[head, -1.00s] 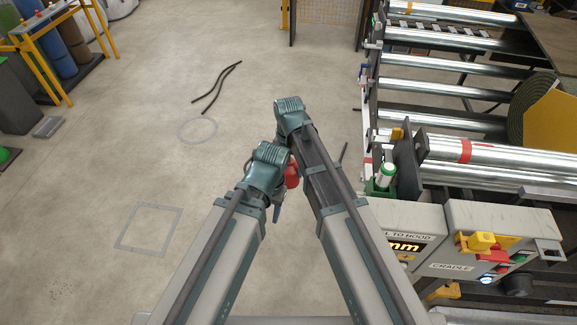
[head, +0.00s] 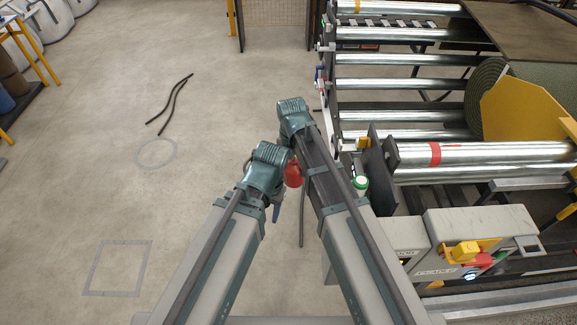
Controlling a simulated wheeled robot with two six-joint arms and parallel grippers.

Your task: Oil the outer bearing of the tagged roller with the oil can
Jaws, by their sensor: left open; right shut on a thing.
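A steel roller (head: 500,153) with a red band (head: 435,153) around it lies at the near end of the machine at right. Its left end meets a dark upright plate (head: 381,160); I cannot make out the bearing there. A small red body (head: 293,174), which looks like the oil can, shows between my two forearms, mostly hidden. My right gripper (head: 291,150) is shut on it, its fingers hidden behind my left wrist. My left gripper (head: 275,208) is open, low beside the red body, its fingers barely visible. Both are over the floor, left of the roller.
A control box (head: 480,235) with yellow and red parts is at lower right. A turf roll (head: 487,100) sits on the rollers. Dark hoses (head: 170,105) lie on otherwise open floor.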

